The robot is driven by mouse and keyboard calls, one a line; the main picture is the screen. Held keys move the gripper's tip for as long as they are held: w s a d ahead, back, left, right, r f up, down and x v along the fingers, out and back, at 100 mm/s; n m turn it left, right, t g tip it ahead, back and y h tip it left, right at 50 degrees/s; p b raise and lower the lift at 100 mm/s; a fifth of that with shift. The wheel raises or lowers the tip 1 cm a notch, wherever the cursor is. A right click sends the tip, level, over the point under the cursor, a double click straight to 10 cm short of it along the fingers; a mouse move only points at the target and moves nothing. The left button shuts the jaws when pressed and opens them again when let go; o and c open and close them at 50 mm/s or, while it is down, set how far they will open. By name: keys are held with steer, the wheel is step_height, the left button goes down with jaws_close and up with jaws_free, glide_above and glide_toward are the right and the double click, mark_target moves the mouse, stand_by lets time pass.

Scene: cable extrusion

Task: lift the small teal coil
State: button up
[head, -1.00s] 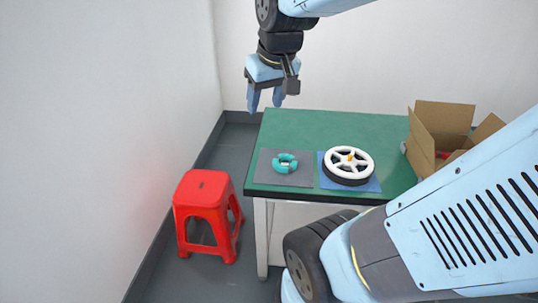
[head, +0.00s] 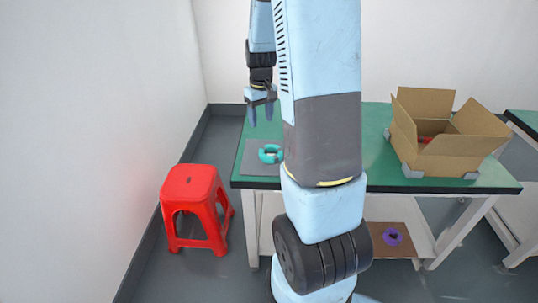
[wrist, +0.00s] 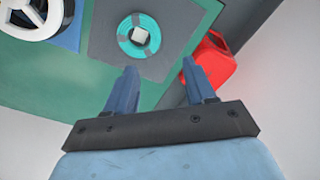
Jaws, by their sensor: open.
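The small teal coil (head: 270,154) lies on a grey mat (head: 256,168) at the left end of the green table, left of my arm in the head view.
A white spoked reel (wrist: 33,18) lies on a blue mat beside the grey mat; my arm hides it in the head view. An open cardboard box (head: 452,145) stands on the table's right. A red stool (head: 194,207) is left of the green table (head: 378,125). A purple ring (head: 392,237) sits on the lower shelf.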

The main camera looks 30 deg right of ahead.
step_height(320, 180, down, 3)
steer(key=d, duration=0.2)
glide_above(263, 154)
steer(key=f, duration=0.8)
steer(key=shift+s+d, duration=0.1)
steer(key=shift+s, duration=0.2)
steer(key=shift+w+f, duration=0.2)
steer(key=shift+f, duration=1.2)
steer(key=shift+w+f, duration=0.15)
steer(key=shift+f, duration=1.25)
jaws_close()
